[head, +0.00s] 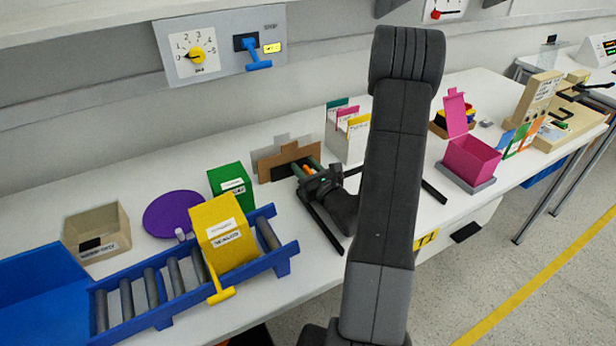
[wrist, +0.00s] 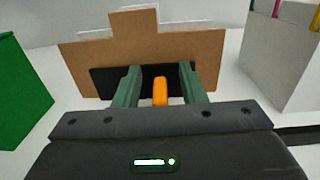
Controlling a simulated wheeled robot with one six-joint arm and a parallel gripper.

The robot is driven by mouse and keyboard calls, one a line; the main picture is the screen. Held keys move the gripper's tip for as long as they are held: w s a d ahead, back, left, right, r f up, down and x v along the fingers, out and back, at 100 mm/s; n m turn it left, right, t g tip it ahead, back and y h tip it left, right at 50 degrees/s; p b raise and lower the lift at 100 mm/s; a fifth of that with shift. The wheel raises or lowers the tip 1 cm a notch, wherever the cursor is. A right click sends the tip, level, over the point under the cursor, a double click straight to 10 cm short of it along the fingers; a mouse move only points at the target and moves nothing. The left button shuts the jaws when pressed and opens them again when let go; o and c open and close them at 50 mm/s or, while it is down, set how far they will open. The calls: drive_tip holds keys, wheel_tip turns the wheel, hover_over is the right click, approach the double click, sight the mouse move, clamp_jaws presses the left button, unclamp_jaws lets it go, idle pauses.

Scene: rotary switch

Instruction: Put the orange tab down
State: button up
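The orange tab (wrist: 160,91) shows in the wrist view as a narrow upright piece in front of a black patch (wrist: 105,80) on a brown board (wrist: 207,60). My gripper (wrist: 160,80) has its two green fingers apart, one on each side of the tab, with a gap on both sides. The lower end of the tab is hidden behind the gripper body. In the head view my gripper (head: 307,167) is low over the white table at the brown board (head: 270,168), and only a bit of orange shows between the fingers.
A green box (head: 230,184) stands left of the board, and a white file holder (head: 346,142) with coloured cards stands right. A yellow box (head: 222,232) sits on a blue roller conveyor (head: 158,318) nearer the front. A pink bin (head: 470,160) is farther right.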

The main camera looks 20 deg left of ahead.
drive_tip(key=shift+c, duration=0.5)
clamp_jaws()
drive_tip(key=shift+r, duration=0.15)
